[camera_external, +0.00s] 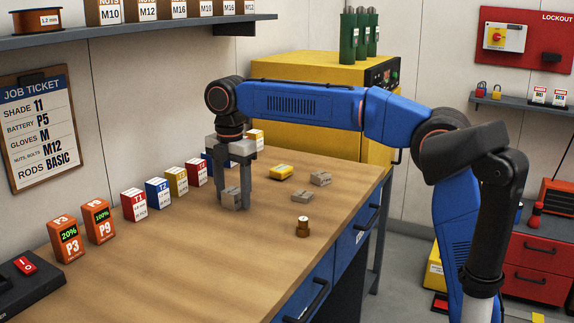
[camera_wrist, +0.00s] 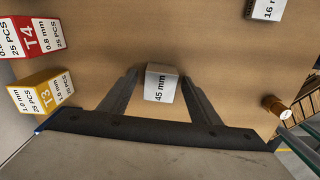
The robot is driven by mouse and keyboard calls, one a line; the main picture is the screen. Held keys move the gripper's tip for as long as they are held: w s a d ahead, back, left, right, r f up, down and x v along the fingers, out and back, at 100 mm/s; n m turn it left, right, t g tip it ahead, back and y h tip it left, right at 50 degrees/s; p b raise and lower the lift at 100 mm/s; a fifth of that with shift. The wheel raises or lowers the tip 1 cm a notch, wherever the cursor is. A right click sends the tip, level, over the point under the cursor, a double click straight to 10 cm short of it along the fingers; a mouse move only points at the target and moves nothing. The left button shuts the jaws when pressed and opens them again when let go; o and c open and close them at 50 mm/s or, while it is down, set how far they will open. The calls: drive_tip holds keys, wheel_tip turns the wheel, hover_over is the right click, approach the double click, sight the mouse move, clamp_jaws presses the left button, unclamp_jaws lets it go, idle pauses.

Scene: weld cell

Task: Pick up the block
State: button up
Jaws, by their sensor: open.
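A grey block (camera_external: 231,198) stands on the wooden workbench (camera_external: 190,262). In the wrist view the block (camera_wrist: 160,84) shows a white face reading "45 mm". My gripper (camera_external: 236,206) points down over it, with its fingers low near the bench top. In the wrist view my gripper (camera_wrist: 158,80) is open, with one finger on each side of the block. A gap shows on the left; the right finger looks close to the block, and I cannot tell whether it touches.
A yellow block (camera_external: 280,173), two grey blocks (camera_external: 320,178) (camera_external: 302,196) and a brass piece (camera_external: 302,228) lie to the right. A row of cartons, including T1 (camera_external: 133,204), and orange batteries (camera_external: 66,240) stand along the wall. The front of the bench is clear.

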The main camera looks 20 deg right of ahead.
drive_tip(key=c, duration=1.3)
